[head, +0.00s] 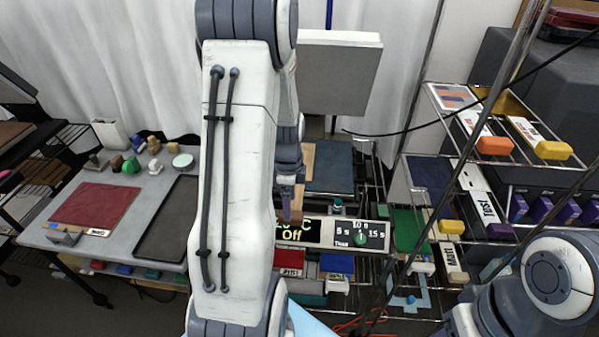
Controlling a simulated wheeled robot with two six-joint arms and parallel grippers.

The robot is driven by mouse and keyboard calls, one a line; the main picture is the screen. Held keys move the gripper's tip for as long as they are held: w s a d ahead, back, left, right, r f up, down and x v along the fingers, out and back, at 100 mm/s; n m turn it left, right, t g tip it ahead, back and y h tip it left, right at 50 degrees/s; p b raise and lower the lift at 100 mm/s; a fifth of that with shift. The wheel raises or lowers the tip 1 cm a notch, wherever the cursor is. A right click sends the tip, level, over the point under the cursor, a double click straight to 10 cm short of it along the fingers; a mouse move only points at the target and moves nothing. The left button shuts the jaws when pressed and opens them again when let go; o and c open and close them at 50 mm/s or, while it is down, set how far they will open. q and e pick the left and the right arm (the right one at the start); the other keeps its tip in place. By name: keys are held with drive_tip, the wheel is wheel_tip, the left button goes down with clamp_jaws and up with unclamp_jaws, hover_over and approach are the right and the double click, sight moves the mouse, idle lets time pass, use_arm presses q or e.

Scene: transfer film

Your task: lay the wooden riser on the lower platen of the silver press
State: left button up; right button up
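The silver press stands at the centre, partly behind my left arm. Its grey upper plate (340,75) is raised, and its dark blue lower platen (332,168) lies below. A tan wooden piece (309,160), likely the riser, shows at the left part of the platen; my arm hides the rest, and I cannot tell whether it rests there. My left gripper (290,206) points down in front of the platen, at a small brown block (290,216) above the control panel. Whether its fingers are closed on the block is unclear. My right gripper is out of view.
The press panel (360,236) reads "Off". A grey table (110,240) at left holds a red mat (96,204), a black tray (168,222) and small stamps. A wire rack (405,190) at right carries coloured pads and labelled blocks. Slanting poles and cables cross the right side.

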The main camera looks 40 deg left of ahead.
use_arm(q)
drive_tip(key=shift+w+f, duration=0.1)
drive_tip(key=shift+f, duration=0.35)
drive_tip(key=f+p, duration=0.1)
drive_tip(key=f, duration=0.2)
drive_tip(key=shift+w+f+p, duration=0.1)
drive_tip(key=shift+w+p, duration=0.1)
drive_tip(key=shift+p, duration=0.1)
drive_tip(key=shift+f, duration=0.4)
clamp_jaws()
